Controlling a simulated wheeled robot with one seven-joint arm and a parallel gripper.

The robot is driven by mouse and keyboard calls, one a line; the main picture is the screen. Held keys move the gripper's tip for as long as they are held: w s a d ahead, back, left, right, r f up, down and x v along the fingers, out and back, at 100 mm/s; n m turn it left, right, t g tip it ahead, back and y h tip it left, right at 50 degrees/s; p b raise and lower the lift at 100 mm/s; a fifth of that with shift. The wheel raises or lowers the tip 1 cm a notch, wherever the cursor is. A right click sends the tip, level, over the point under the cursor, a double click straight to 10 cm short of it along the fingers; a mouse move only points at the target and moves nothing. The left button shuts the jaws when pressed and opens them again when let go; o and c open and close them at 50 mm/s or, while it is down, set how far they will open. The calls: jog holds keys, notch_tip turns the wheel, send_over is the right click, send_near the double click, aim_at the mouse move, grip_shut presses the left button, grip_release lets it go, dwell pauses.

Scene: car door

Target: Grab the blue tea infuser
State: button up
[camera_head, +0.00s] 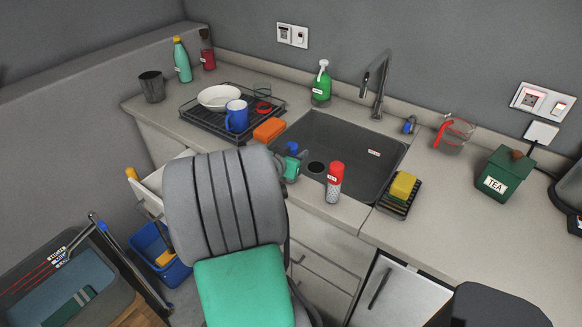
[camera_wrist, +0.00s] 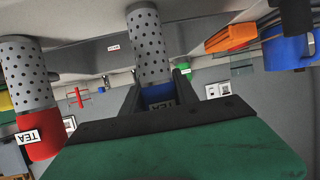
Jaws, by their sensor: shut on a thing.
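The blue tea infuser has a blue cap (camera_wrist: 158,95) with a TEA label and a perforated grey body (camera_wrist: 150,45). In the wrist view, which is upside down, my gripper (camera_wrist: 157,98) has its two dark fingers on either side of the blue cap and is shut on it. In the head view the blue cap (camera_head: 292,148) shows just beyond my arm, near the sink's front left edge; the infuser's body is hidden there. A similar red tea infuser (camera_head: 334,183) stands upright on the counter to the right; it also shows in the wrist view (camera_wrist: 38,135).
The sink (camera_head: 375,150) lies behind. A sponge holder (camera_head: 400,198) and a green tea box (camera_head: 503,175) are to the right. Counter between them is clear.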

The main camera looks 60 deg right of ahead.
grip_shut()
